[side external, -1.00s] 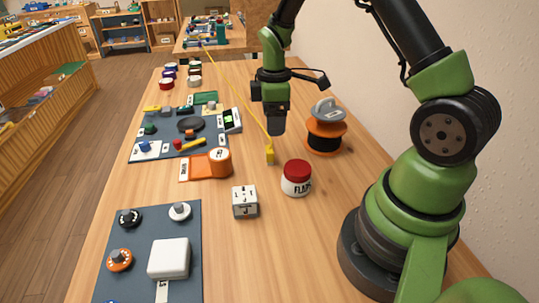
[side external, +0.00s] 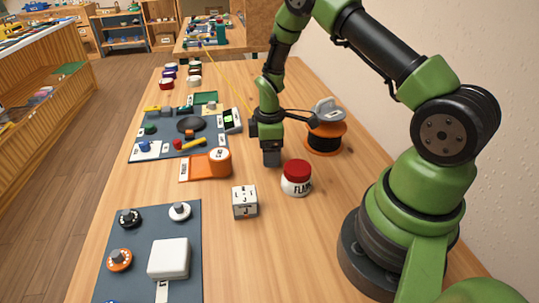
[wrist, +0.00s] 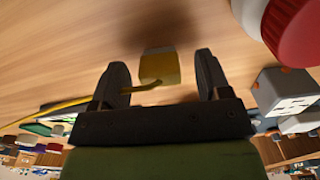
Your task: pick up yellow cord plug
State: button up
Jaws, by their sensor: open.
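The yellow cord plug (wrist: 159,67) is a small yellow block on the wooden table, with a yellow cord (wrist: 70,106) running off to the left in the wrist view. My gripper (wrist: 160,72) is open, with one dark finger on each side of the plug. I cannot tell whether either finger touches it. In the side view my gripper (side external: 271,158) is low over the table and hides the plug. Part of the cord (side external: 240,93) shows there, running from behind the gripper towards the back table.
A red-lidded jar (side external: 296,178) stands close to the right of my gripper. A white lettered cube (side external: 245,201) is in front, an orange tape dispenser (side external: 207,164) to the left, and an orange spool (side external: 325,135) behind right. Bare wood lies between them.

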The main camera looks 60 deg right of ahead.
jog(key=c, duration=1)
jog(key=shift+r, duration=0.1)
